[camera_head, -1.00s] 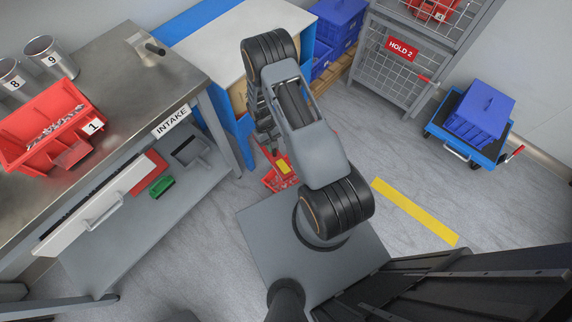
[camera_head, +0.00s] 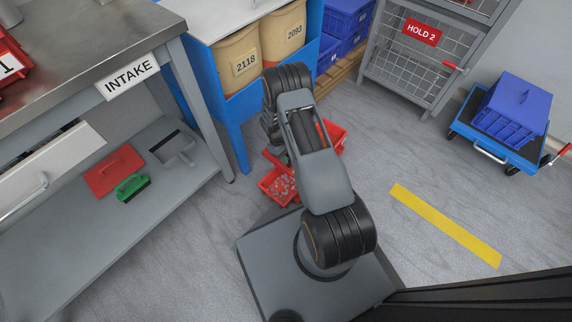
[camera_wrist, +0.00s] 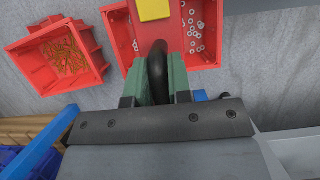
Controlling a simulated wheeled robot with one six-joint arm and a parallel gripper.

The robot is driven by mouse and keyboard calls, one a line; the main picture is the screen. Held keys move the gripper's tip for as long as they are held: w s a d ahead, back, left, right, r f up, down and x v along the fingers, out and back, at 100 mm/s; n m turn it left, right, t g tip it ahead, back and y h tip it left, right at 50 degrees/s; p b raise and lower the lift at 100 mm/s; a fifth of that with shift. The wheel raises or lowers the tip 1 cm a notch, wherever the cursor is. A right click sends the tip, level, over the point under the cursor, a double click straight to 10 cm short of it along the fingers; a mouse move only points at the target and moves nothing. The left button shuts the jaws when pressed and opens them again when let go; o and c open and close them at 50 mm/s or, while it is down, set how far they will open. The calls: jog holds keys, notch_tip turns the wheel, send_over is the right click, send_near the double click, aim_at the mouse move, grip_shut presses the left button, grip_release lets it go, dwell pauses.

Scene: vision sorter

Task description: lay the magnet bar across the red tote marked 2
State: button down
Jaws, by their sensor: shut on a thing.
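In the wrist view my gripper (camera_wrist: 161,82) has its green fingers closed on the dark handle of the magnet bar (camera_wrist: 124,32), a red bar with a yellow label. The bar lies over a red tote (camera_wrist: 212,58) holding pale rings; I cannot tell whether it touches the rim. A second red tote (camera_wrist: 88,78) with copper-coloured bits stands to the left. In the head view the tote with rings (camera_head: 268,190) shows below my gripper (camera_head: 280,158), and the other (camera_head: 338,134) is partly behind my arm.
The INTAKE bench (camera_head: 85,75) stands left, with a red and a green item on its lower shelf (camera_head: 60,245). The HOLD 2 cage (camera_head: 405,75) and blue cart (camera_head: 490,145) are right. Floor by the yellow stripe (camera_head: 445,225) is clear.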

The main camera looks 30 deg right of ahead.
jog(key=shift+w+d+f+b, duration=0.15)
jog(key=shift+f+b, duration=0.2)
jog(key=shift+f, duration=0.25)
jog(key=shift+f, duration=0.15)
notch_tip(320, 180, down, 8)
jog(key=b, duration=0.5)
jog(key=shift+b, duration=0.4)
jog(key=c, duration=1)
grip_release()
jog(key=shift+o, duration=0.2)
jog(key=p+v, duration=0.5)
jog(key=v, duration=0.8)
jog(key=shift+w+r+p, duration=0.1)
jog(key=shift+r+p, duration=0.2)
jog(key=shift+r, duration=0.05)
